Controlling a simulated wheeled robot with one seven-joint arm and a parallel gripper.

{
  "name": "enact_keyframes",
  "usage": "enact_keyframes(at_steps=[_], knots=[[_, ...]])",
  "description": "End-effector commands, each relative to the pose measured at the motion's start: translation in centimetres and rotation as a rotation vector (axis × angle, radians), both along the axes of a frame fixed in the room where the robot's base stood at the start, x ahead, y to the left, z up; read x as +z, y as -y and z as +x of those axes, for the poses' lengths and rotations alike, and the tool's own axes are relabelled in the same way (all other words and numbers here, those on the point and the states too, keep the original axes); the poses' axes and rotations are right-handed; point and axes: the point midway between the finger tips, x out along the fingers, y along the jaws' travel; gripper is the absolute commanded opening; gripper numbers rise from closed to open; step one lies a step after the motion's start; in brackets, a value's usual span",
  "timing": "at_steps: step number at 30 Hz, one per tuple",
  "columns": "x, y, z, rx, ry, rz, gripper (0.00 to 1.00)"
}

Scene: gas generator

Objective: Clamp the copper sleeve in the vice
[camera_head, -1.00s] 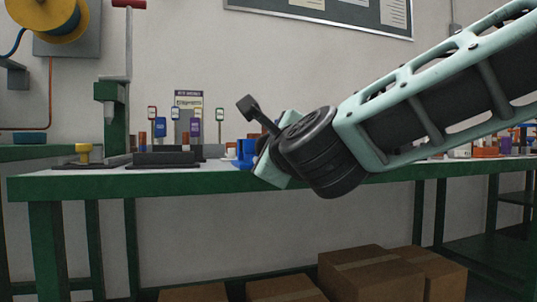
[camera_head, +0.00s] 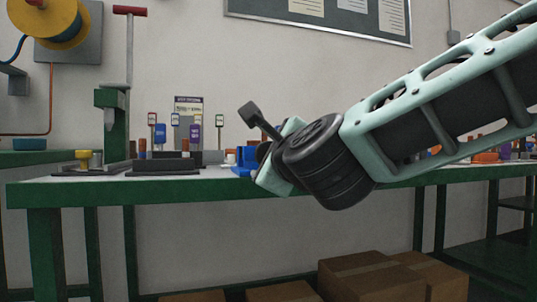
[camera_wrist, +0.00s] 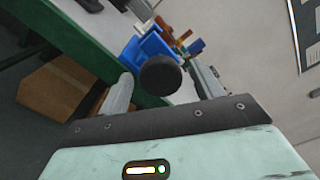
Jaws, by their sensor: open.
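A blue vice (camera_head: 243,163) stands at the front of the green-edged bench; it also shows in the wrist view (camera_wrist: 148,48), partly covered by a dark round knob-like part (camera_wrist: 160,75). My gripper (camera_wrist: 160,88) is open, with a grey finger on either side of the dark round part. I cannot tell whether they touch it. In the head view my wrist hides most of the gripper, close to the vice's right side. A copper-brown piece (camera_wrist: 163,23) shows just beyond the vice; I cannot tell whether it is the sleeve or whether it sits in the jaws.
A dark tray (camera_head: 165,165), a yellow piece (camera_head: 83,155) and a green press (camera_head: 113,120) occupy the left of the bench. Several small labelled stands are behind. Cardboard boxes (camera_head: 365,277) lie underneath. More small items sit at the bench's right.

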Motion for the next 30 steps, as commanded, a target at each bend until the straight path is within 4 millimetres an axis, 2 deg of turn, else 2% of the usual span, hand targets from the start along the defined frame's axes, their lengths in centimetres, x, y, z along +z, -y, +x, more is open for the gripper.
enact_keyframes(at_steps=[9,15,21,30], knots=[[0.4,1.8,-6.3,0.002,0.001,-0.002,0.66],[0.2,2.7,-9.3,0.000,0.000,-0.001,0.66],[0.0,3.0,-10.4,0.000,-0.001,0.000,0.66],[0.0,3.0,-10.4,-0.001,0.000,0.000,0.66]])
